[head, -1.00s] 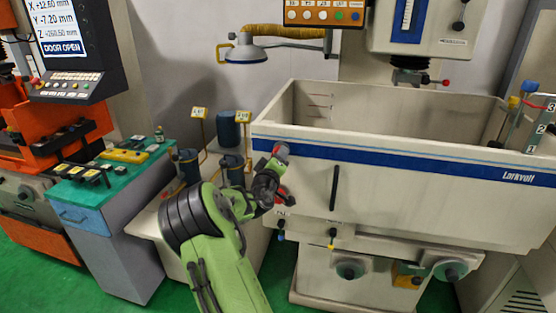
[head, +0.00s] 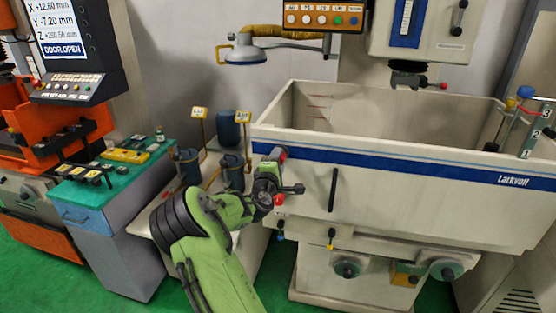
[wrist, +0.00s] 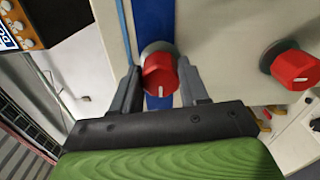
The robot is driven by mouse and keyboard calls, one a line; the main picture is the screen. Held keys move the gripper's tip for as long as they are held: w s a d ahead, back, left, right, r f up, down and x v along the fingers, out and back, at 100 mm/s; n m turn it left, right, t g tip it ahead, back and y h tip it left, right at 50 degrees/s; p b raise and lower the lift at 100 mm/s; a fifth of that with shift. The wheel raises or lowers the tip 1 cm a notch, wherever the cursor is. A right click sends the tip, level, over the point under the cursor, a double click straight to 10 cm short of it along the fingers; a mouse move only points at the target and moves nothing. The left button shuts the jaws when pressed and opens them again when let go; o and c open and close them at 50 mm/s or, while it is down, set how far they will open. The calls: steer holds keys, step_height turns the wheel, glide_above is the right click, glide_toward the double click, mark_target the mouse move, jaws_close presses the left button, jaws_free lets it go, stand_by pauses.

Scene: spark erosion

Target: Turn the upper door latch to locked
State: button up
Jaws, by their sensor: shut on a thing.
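The upper door latch is a red round knob (wrist: 160,70) with a white pointer mark, set over the blue stripe of the tank front. In the wrist view its mark points toward the bottom of the picture. My gripper (wrist: 160,80) has one finger on each side of this knob and is shut on it. In the head view my gripper (head: 283,172) is at the left end of the tank front and hides most of the upper latch. A second red knob, the lower latch (wrist: 293,66), is to the right in the wrist view; it also shows below my gripper in the head view (head: 278,199).
The white tank (head: 420,185) has a dark vertical handle (head: 334,190) right of my gripper. Blue canisters (head: 229,128) and a green-topped cabinet (head: 110,172) stand to the left. A screen (head: 66,32) reads "DOOR OPEN".

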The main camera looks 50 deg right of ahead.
stand_by(0.5)
steer(key=o, duration=1.1)
steer(key=shift+c, duration=0.2)
steer(key=b+v, duration=0.5)
steer(key=v, duration=1.1)
steer(key=shift+d, duration=0.1)
